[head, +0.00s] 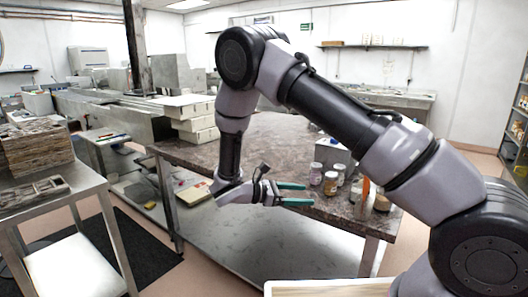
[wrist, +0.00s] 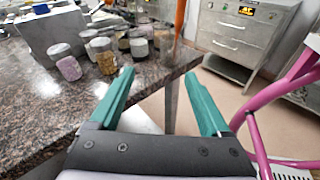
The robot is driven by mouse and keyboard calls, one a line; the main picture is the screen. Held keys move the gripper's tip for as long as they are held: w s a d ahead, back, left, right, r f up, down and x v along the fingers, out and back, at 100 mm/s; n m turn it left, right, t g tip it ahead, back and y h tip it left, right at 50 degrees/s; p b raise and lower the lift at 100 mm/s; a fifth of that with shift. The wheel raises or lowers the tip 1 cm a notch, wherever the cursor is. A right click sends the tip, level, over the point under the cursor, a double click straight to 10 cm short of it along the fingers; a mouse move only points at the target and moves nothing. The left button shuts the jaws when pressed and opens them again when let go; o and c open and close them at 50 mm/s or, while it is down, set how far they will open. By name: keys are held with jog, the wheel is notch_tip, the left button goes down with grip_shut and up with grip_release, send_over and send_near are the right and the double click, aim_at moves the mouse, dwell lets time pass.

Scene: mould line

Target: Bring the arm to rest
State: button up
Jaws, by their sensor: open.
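My arm reaches in from the right of the head view and bends down at its far end. My gripper (head: 296,193) is open, its two green fingers apart with nothing between them. It hangs at the front edge of the dark stone-topped table (head: 255,140), left of a group of jars. In the wrist view my gripper (wrist: 165,97) also shows open and empty, with the table (wrist: 40,115) edge and a table leg beyond the fingers.
Several jars, one of them yellowish (head: 331,183), stand on the table close to the fingertips, beside a grey box (wrist: 55,33). A steel drawer cabinet (wrist: 245,35) and a pink tubular frame (wrist: 260,125) show in the wrist view. A metal side table (head: 45,210) stands at left.

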jog(key=s+d+r+m+g+y, duration=0.3)
jog(key=d+r+m+y, duration=0.25)
jog(key=r, duration=0.25)
jog(key=s+d+r+m+g+y, duration=0.2)
jog(key=s+d+r+m+y, duration=0.15)
jog(key=r+m, duration=0.35)
jog(key=s+d+r+m+t+y, duration=0.2)
jog(key=s+r+m+t+y, duration=0.2)
jog(key=r, duration=0.4)
jog(key=s+d+r+m+t+y, duration=0.2)
jog(key=s+r+m+t+y, duration=0.2)
jog(key=s+r+m, duration=0.3)
notch_tip(320, 180, up, 2)
jog(key=shift+d+r+t, duration=0.1)
jog(key=shift+d+t, duration=0.15)
jog(key=shift+t, duration=0.05)
